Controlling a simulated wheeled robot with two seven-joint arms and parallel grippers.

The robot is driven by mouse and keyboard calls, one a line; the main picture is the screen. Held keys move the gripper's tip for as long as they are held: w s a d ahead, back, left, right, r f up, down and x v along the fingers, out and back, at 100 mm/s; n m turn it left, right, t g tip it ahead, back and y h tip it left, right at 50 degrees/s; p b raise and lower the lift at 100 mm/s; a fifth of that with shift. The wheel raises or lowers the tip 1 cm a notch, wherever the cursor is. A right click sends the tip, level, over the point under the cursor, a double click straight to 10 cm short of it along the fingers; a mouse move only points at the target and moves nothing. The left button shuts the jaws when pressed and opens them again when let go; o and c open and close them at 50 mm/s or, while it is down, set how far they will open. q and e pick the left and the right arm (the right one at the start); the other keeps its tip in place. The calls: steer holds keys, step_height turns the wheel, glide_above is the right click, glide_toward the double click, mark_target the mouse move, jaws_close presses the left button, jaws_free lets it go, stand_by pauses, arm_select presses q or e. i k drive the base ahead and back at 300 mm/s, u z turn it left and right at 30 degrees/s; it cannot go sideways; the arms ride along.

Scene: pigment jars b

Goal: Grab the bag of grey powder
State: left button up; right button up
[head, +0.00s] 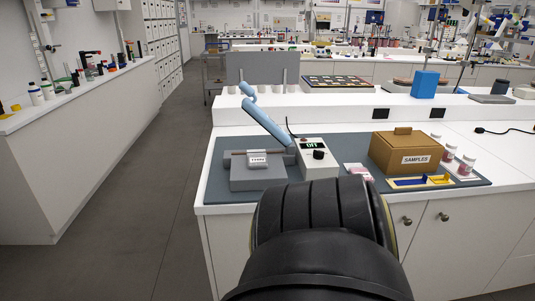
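I cannot make out a bag of grey powder for certain. A small pale item with a dark printed label (258,159) lies on a grey block-shaped device (257,176) at the left of the blue-grey mat (221,189); it is too small to tell whether it is a bag. A small pink and white packet (357,172) lies on the mat left of the cardboard box. Neither gripper is in view. A large black rounded part of mine fills the bottom middle and hides the front of the mat and counter there.
A white device with a green display (318,157) and a raised blue lever (266,123) stand beside the grey device. A cardboard box marked SAMPLES (404,150), a yellow-edged tray (420,182) and several small jars (466,165) are at the right. The left floor aisle (165,190) is clear.

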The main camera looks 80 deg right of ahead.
mark_target(256, 159)
steer(key=z, duration=1.05)
steer(key=i, duration=0.9)
steer(key=z, duration=1)
